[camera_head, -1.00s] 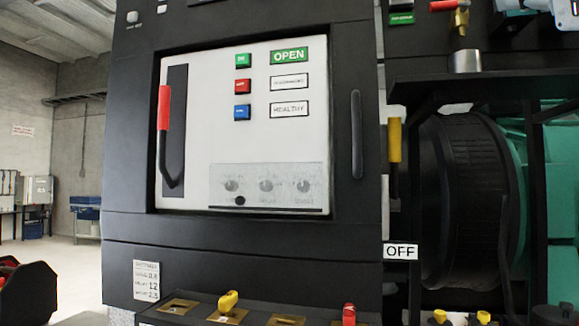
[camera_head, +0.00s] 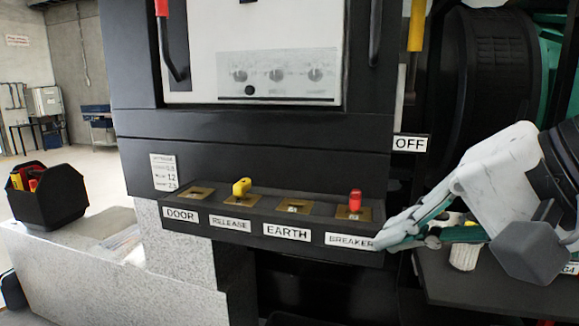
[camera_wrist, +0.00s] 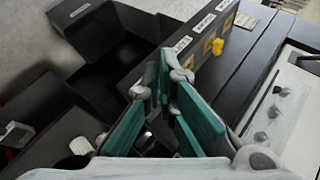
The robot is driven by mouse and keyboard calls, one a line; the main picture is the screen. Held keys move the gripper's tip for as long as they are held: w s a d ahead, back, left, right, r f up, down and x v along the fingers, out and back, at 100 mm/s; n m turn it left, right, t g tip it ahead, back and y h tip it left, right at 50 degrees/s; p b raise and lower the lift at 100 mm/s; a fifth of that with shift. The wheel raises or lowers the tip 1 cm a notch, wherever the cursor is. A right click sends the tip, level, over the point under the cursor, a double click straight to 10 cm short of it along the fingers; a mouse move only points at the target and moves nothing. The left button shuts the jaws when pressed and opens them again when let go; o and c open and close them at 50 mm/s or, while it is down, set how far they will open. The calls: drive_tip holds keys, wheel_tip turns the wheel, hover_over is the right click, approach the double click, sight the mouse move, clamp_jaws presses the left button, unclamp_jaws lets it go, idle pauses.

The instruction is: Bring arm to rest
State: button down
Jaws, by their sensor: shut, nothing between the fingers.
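My gripper (camera_head: 388,236) reaches in from the right in the head view, with green-sided fingers pointing left. Its fingers are shut with nothing between them. The fingertips appear beside the BREAKER label (camera_head: 350,241) at the right end of the key shelf (camera_head: 262,215); I cannot tell whether they touch it. In the wrist view the gripper (camera_wrist: 172,72) points up the picture, its tips near the labelled shelf edge. My pale wrist stands over the dark surface at the right.
The shelf holds a yellow key (camera_head: 241,187) and a red key (camera_head: 355,201). The dark cabinet (camera_head: 250,155) rises behind it. An OFF label (camera_head: 410,144) hangs to its right. A black bin (camera_head: 46,200) stands on the left, with open floor beyond.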

drive_tip(key=s+d+f+n+g+h, duration=0.3)
drive_tip(key=s+d+f+n+g, duration=0.1)
drive_tip(key=s+f, duration=0.35)
drive_tip(key=s+d+f+n+g+h, duration=0.3)
drive_tip(key=s+d+f, duration=0.1)
drive_tip(key=s+f, duration=0.35)
wheel_tip(320, 180, up, 21)
drive_tip(key=w+t+p, duration=0.1)
drive_tip(key=t+p, duration=0.2)
drive_tip(key=p, duration=1.7)
drive_tip(key=shift+a+f, duration=0.15)
